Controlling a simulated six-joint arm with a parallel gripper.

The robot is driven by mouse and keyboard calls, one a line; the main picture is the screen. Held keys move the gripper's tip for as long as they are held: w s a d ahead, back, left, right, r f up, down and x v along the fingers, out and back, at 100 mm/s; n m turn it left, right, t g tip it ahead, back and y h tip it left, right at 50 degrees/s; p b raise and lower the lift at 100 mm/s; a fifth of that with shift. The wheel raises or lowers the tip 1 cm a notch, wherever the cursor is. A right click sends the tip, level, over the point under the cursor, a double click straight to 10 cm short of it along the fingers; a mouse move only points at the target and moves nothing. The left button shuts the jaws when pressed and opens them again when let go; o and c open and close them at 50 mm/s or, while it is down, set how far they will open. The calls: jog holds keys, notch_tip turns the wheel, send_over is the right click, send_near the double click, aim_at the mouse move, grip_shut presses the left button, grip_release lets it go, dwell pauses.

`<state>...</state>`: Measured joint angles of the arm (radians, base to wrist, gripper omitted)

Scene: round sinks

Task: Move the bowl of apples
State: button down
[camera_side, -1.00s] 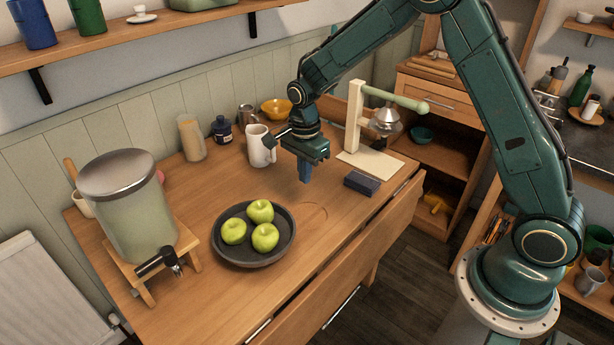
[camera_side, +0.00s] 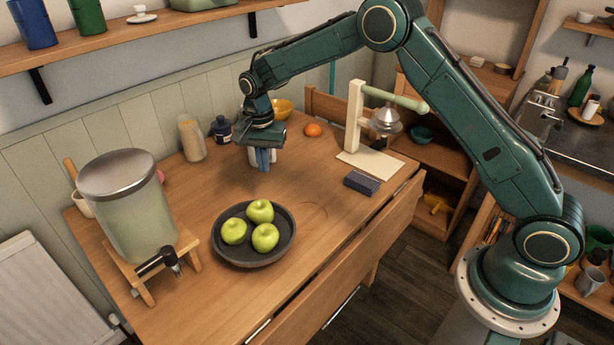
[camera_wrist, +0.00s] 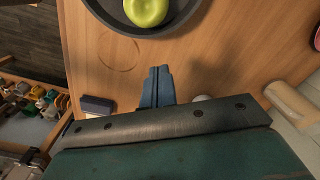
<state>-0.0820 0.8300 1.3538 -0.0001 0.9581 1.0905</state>
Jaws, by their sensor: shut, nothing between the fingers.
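The dark grey bowl (camera_side: 270,254) sits on the wooden table and holds three green apples (camera_side: 264,237). In the wrist view the bowl (camera_wrist: 119,24) shows at the top edge, partly cut off, with one green apple (camera_wrist: 146,10) visible. My gripper (camera_side: 263,167) is above the table behind the bowl, pointing down, in front of a white mug that it mostly hides. In the wrist view its blue fingers (camera_wrist: 157,88) are together and empty, apart from the bowl.
A drink dispenser (camera_side: 140,215) on a wooden stand is left of the bowl. A dark blue box (camera_side: 361,183) and a wooden press stand (camera_side: 354,130) are to the right. A jar (camera_side: 192,138), a dark bottle (camera_side: 222,129) and an orange (camera_side: 313,130) stand at the back. The table's front right is clear.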

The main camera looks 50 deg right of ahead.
jog(key=w+a+n, duration=0.7)
jog(key=w+n, duration=0.1)
jog(key=n, duration=0.2)
jog(key=shift+w+a+f, duration=0.15)
jog(key=shift+f, duration=0.2)
notch_tip(320, 180, down, 10)
jog(key=shift+s+a, duration=0.15)
jog(key=shift+s, duration=0.85)
jog(key=shift+s+a, duration=0.1)
jog(key=shift+s, duration=0.9)
jog(key=shift+s, duration=0.1)
jog(key=shift+s+a, duration=0.1)
jog(key=shift+s, duration=0.65)
jog(key=shift+w, duration=0.15)
